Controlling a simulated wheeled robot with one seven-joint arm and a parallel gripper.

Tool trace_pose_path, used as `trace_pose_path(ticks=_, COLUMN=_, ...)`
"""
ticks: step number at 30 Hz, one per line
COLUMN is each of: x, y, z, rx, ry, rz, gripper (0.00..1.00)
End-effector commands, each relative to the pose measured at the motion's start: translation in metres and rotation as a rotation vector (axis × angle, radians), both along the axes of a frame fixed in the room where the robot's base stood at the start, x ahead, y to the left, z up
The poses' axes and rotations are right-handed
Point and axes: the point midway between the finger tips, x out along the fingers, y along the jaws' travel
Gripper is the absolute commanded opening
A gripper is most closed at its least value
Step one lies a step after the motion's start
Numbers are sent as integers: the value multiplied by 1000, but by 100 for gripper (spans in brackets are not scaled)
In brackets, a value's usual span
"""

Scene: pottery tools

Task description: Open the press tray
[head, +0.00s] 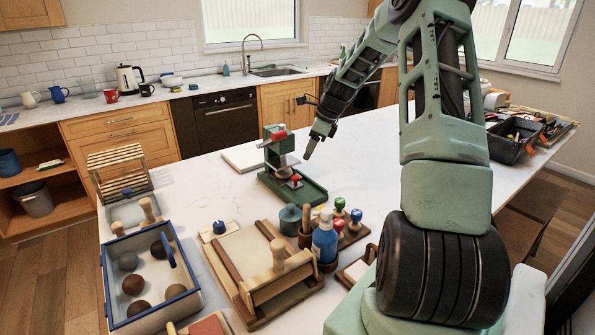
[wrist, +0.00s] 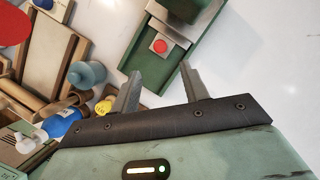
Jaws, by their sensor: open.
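The green press (head: 277,146) stands upright on the white counter, with a red part near its top. Its green base tray (head: 312,190) extends toward the front right and has raised edges. A small red knob (head: 296,178) sits over the tray. In the wrist view, the green tray (wrist: 190,55) runs diagonally, and the red knob (wrist: 160,46) lies just beyond my fingertips on a pale metal part.
A blue bottle (head: 325,238), a grey-green jar (head: 290,219) and several colored-knob tools stand in front of the press. A wooden slab frame (head: 222,285) and a box of balls (head: 190,300) are at front left. The counter right of the press is clear.

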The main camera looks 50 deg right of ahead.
Motion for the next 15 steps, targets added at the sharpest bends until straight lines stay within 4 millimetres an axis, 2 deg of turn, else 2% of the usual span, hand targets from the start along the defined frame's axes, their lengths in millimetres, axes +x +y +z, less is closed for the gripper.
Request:
trace_pose_path(ticks=9, x=21, y=14, z=-59, rx=4, ry=2, rz=2, gripper=45)
trace_pose_path(ticks=15, x=30, y=19, z=-83, rx=1, ry=0, rz=0, gripper=45)
